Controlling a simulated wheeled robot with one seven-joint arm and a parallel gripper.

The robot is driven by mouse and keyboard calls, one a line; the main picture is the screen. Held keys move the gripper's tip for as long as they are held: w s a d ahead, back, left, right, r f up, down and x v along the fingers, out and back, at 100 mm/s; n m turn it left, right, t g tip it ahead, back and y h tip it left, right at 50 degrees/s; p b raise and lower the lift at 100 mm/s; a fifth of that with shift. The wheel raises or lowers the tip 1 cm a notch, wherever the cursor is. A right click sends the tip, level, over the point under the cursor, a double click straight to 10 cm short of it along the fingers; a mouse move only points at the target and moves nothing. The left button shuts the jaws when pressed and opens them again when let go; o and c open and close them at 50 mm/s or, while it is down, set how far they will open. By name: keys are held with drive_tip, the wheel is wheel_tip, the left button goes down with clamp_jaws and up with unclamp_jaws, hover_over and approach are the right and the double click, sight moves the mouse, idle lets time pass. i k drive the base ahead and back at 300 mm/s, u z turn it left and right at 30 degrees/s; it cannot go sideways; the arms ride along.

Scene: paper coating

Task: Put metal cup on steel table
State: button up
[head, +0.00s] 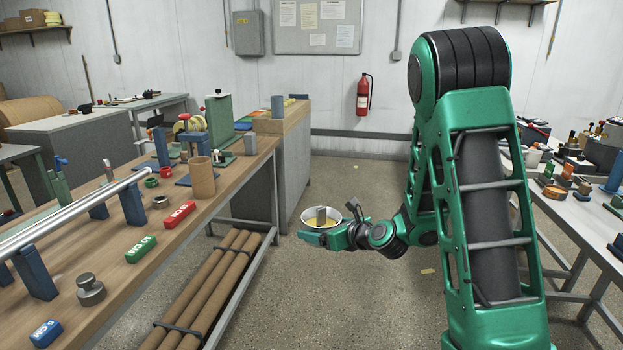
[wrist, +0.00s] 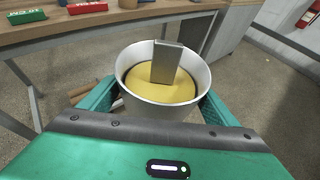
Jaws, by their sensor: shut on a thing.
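The metal cup (head: 309,218) is a round silver cup with yellow stuff inside and a flat grey piece standing in it. In the wrist view the cup (wrist: 135,66) sits between the two green fingers of my gripper (wrist: 152,100), upright or nearly so. My gripper (head: 322,236) is shut on the cup and holds it in the air over the floor, right of the wooden bench. The steel table (head: 575,225) is probably the grey-topped one at the right of the head view, partly behind my arm, with many small things on it.
The wooden bench (head: 130,275) on the left carries metal rollers, red (head: 179,214) and green (head: 140,249) blocks and a brown cardboard tube (head: 202,177). Brown rolls (head: 200,300) lie on its lower shelf. The floor (head: 350,300) between bench and right table is open.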

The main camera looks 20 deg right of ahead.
sight(589, 219)
drive_tip(key=u, duration=0.05)
drive_tip(key=i, duration=2.4)
drive_tip(key=z, duration=1.95)
drive_tip(key=i, duration=0.15)
drive_tip(key=z, duration=1.95)
